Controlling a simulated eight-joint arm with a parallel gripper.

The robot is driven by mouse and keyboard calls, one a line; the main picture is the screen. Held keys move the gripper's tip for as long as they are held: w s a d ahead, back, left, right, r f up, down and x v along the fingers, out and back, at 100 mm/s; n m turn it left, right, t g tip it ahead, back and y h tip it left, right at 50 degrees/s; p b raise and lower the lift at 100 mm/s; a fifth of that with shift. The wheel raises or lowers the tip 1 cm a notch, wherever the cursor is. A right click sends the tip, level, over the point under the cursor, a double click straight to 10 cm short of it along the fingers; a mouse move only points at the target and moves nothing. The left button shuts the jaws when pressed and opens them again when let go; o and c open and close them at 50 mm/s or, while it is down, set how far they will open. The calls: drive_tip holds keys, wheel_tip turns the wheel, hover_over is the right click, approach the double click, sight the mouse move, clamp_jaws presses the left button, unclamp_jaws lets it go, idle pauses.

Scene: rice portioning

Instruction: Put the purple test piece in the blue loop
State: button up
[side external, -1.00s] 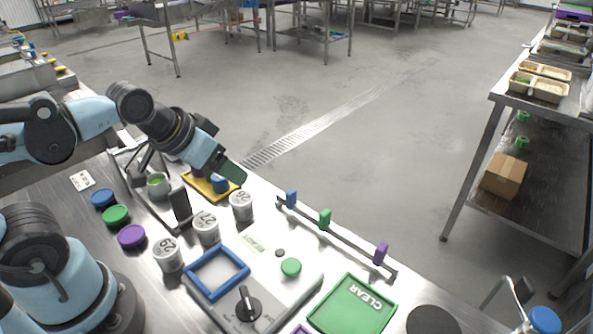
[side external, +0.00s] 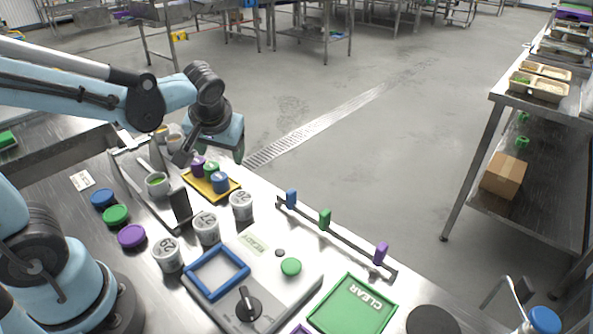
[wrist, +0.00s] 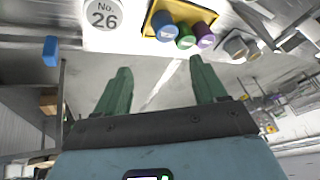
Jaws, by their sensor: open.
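The purple test piece (side external: 198,163) stands upright in the yellow tray (side external: 229,191), beside a green piece (side external: 211,169) and a blue piece (side external: 221,184). In the wrist view the purple piece (wrist: 204,36) is at the upper right, in the same yellow tray. The blue loop (side external: 196,289) is a square frame lying on the grey device, with nothing inside it. My gripper (wrist: 163,85) has two green fingers spread apart with nothing between them. In the side view it is behind and above the tray, apart from the pieces.
White numbered pots (side external: 241,205) stand between the tray and the device. A rail with blue, green and purple tabs (side external: 325,219) runs along the table's far edge. Coloured lids (side external: 131,236) lie at the left. A green CLEAR tray (side external: 353,304) lies at the front right.

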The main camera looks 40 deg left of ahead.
sight(196, 159)
drive_tip(key=w+a+n+g+y, duration=0.1)
drive_tip(key=n, duration=0.1)
drive_tip(key=w+a+f+n+y, duration=0.1)
drive_tip(key=n, duration=0.1)
drive_tip(key=w+a+f+n+g+y, duration=0.1)
drive_tip(key=a+y, duration=0.1)
drive_tip(key=shift+w+f+n+g, duration=0.1)
drive_tip(key=shift+f+n+g, duration=0.05)
drive_tip(key=shift+n+g, duration=0.2)
drive_tip(key=f+n+g+y, duration=0.1)
drive_tip(key=n, duration=0.2)
drive_tip(key=a+f+n+g+y, duration=0.1)
drive_tip(key=f+n+y, duration=0.1)
drive_tip(key=n, duration=0.1)
drive_tip(key=a+f+n+g+y, duration=0.1)
drive_tip(key=n, duration=0.2)
drive_tip(key=shift+w+f+g, duration=0.15)
drive_tip(key=shift+w+g, duration=0.05)
drive_tip(key=shift+g, duration=0.15)
drive_tip(key=shift+y, duration=0.3)
drive_tip(key=shift+w+x, duration=0.1)
drive_tip(key=shift+x, duration=1.8)
drive_tip(key=shift+w+x, duration=0.15)
drive_tip(key=shift+x, duration=1.8)
drive_tip(key=shift+f, duration=0.15)
drive_tip(key=shift+c, duration=0.3)
drive_tip(key=c, duration=1.2)
